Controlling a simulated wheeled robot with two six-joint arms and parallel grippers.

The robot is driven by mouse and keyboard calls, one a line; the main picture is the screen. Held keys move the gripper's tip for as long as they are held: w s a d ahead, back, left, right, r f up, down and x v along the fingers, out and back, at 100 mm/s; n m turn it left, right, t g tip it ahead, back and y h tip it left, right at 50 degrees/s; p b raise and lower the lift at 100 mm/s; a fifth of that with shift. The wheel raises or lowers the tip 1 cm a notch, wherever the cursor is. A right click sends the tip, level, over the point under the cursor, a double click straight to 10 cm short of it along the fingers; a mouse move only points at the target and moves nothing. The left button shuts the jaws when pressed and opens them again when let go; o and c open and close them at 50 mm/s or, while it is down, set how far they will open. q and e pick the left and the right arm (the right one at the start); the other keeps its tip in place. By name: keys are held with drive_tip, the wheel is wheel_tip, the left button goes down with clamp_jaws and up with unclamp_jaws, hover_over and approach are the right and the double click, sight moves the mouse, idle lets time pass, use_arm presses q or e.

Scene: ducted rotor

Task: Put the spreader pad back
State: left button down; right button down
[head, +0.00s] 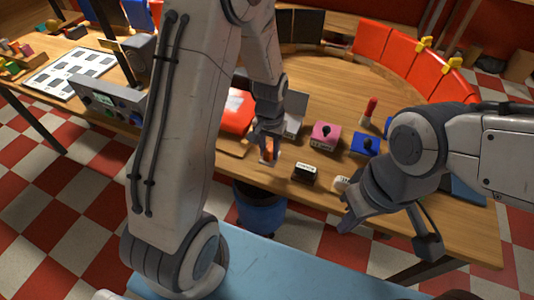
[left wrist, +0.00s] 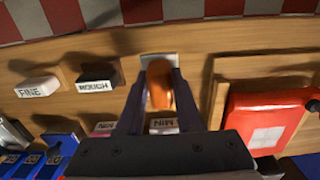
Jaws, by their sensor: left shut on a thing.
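My left gripper (head: 268,152) is shut on an orange piece with a pale base, which I take to be the spreader pad (left wrist: 158,88). In the left wrist view the orange piece is upright between both fingertips (left wrist: 160,95), with a white patch around its far end. I cannot tell whether its base touches the wooden table (left wrist: 60,115). My right gripper (head: 352,215) is at the table's front edge, near the white block; its fingers are not clear.
A black block marked ROUGH (left wrist: 98,77) and a white block marked FINE (left wrist: 37,86) stand beside the pad. Pink (head: 326,136) and blue (head: 362,146) blocks stand behind. A red item (left wrist: 268,118) lies opposite. A blue bin (head: 260,212) stands below the edge.

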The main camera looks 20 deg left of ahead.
sight(267, 156)
use_arm(q)
drive_tip(key=shift+w+a+f, duration=0.75)
drive_tip(key=shift+w+f, duration=0.05)
drive_tip(key=shift+w, duration=0.15)
wheel_tip(267, 156, down, 3)
drive_tip(key=shift+f+p, duration=0.15)
drive_tip(key=shift+p, duration=0.5)
drive_tip(key=shift+f, duration=0.25)
drive_tip(key=shift+f, duration=0.2)
drive_tip(key=c, duration=0.6)
unclamp_jaws()
drive_tip(key=shift+o, duration=0.2)
